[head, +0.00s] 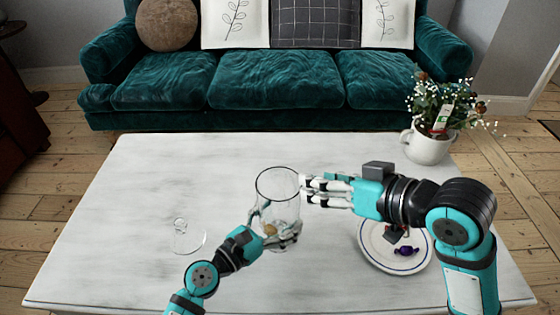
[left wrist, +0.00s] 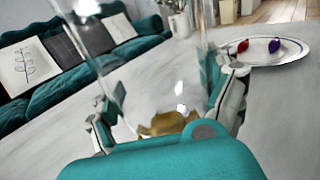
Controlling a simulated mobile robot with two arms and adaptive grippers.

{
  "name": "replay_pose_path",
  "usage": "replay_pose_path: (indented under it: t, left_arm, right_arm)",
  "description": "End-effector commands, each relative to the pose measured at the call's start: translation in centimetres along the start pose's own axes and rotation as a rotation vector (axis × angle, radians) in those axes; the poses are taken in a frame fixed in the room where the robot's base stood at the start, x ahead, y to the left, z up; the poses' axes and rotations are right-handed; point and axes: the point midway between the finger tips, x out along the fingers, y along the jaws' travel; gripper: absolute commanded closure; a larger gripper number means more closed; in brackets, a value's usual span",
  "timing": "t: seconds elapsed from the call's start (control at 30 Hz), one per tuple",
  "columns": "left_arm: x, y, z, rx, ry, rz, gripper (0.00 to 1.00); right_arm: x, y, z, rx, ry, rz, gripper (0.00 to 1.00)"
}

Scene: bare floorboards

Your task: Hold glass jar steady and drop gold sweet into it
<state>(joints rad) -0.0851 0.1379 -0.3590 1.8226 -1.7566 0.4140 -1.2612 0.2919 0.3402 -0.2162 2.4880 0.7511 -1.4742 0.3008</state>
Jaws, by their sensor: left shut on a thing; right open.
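The clear glass jar (head: 278,186) stands upright and open-topped on the table in the head view. It also shows close up in the left wrist view (left wrist: 150,85). My left gripper (head: 276,237) is shut on the lower part of the jar, with fingers on both sides. The gold sweet (head: 270,229) shows through the glass low in the jar; it also shows in the left wrist view (left wrist: 166,123), partly hidden by my gripper. My right gripper (head: 304,189) is open and empty, with its fingertips beside the jar's right side near the rim.
A white plate with a blue ring (head: 370,259) holds a purple sweet (head: 406,250) and a red sweet (left wrist: 243,45), below my right arm. A glass lid (head: 187,238) lies left of the jar. A flower mug (head: 428,148) stands at back right. The table's back left is clear.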

Motion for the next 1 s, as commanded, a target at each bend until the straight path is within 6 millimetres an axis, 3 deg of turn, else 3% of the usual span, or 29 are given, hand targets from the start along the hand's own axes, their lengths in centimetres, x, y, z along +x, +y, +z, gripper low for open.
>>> replay_pose_path:
  t: [0.3,0.33,0.43,0.77,1.0]
  left_arm:
    - [0.0,0.0,0.0,0.0,0.0,0.0,0.71]
    - [0.0,0.0,0.0,0.0,0.0,0.0,0.12]
    - [0.0,0.0,0.0,0.0,0.0,0.0,0.0]
    - [-0.4,0.0,-0.1,0.0,0.001,0.001,0.0]
    - [-4.3,0.0,-0.2,-0.001,0.005,0.0,0.0]
  right_arm:
    - [0.0,0.0,0.0,0.0,0.0,0.0,0.52]
    - [0.0,0.0,0.0,0.0,0.0,0.0,0.52]
    - [0.0,0.0,0.0,0.0,0.0,0.0,0.52]
    - [0.0,0.0,0.0,0.0,0.0,0.0,0.52]
    - [0.0,0.0,0.0,0.0,0.0,0.0,0.52]
